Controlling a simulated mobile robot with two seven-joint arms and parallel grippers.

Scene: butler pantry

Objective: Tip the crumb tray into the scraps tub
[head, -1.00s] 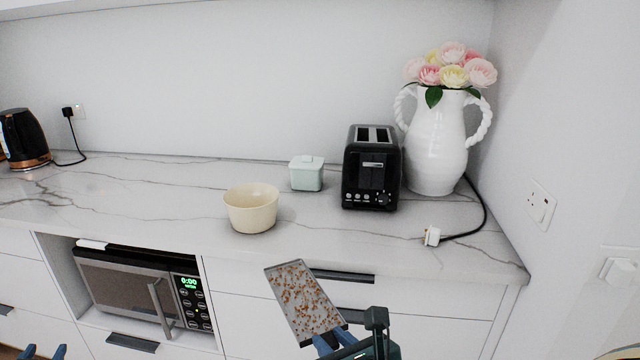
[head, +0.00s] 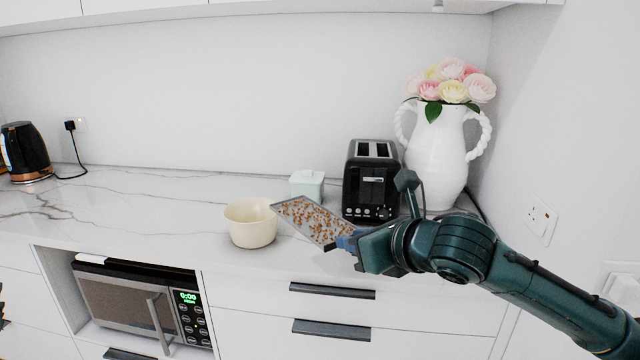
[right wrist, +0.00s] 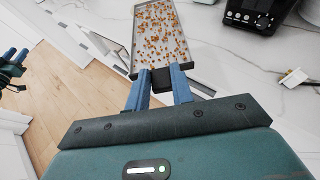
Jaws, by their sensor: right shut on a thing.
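The crumb tray (head: 284,201) is a shallow grey rectangular tray covered in orange-brown crumbs. My right gripper (head: 345,240) is shut on its near end and holds it above the counter's front edge. In the right wrist view the tray (right wrist: 134,40) extends away from the blue fingers (right wrist: 158,82), crumbs spread over it. The scraps tub (head: 250,232), a round cream open tub, stands on the counter. The tray's far left end is by the tub's right rim; I cannot tell whether it overlaps it. My left gripper (right wrist: 15,57) is open and empty at the right wrist view's left edge.
A black toaster (head: 371,185) and a lidded pale-green box (head: 307,184) stand behind the tray. A white vase (head: 437,155) with flowers is at the right, a kettle (head: 25,152) at far left. The counter (head: 150,205) left of the tub is clear.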

